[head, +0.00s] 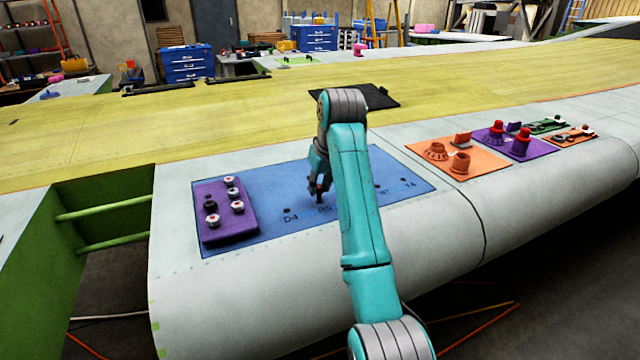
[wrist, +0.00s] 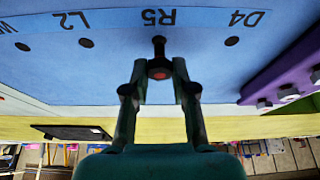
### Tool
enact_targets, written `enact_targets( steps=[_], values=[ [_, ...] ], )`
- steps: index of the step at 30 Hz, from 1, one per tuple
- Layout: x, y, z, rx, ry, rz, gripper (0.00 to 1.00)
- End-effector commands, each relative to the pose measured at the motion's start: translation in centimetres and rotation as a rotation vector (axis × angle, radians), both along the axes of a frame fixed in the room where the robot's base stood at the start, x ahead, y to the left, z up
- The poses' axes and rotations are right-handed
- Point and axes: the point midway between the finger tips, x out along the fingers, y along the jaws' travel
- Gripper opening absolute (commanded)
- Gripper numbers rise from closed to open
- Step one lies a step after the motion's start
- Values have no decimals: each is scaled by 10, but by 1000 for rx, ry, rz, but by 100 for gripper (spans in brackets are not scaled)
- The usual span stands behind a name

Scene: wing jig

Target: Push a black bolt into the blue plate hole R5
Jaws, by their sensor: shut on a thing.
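My gripper (head: 318,186) is over the blue plate (head: 270,190), by the R5 label. In the wrist view, my gripper (wrist: 159,73) is shut on a black bolt (wrist: 158,48) with a red-centred head. The bolt's dark end lies in line with the D4 hole (wrist: 232,41) and the L2 hole (wrist: 86,43), just beside the R5 label (wrist: 159,17). The R5 hole cannot be told apart from the bolt's end. I cannot tell whether the bolt is in the hole or just above it.
A purple block (head: 228,230) at the plate's left end holds several bolts, some with white-and-red heads. Orange (head: 466,168), purple and green plates with fixtures lie to the right. My arm hides part of the blue plate. Left of the plate is an open green bay (head: 105,200).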

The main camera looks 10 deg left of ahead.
Motion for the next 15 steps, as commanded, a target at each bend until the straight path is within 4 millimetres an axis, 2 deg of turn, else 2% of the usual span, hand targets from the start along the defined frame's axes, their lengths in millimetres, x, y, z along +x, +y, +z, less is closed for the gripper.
enact_targets(
  steps=[15],
  values=[
    [0,0,-11,0,0,0,0]
  ],
)
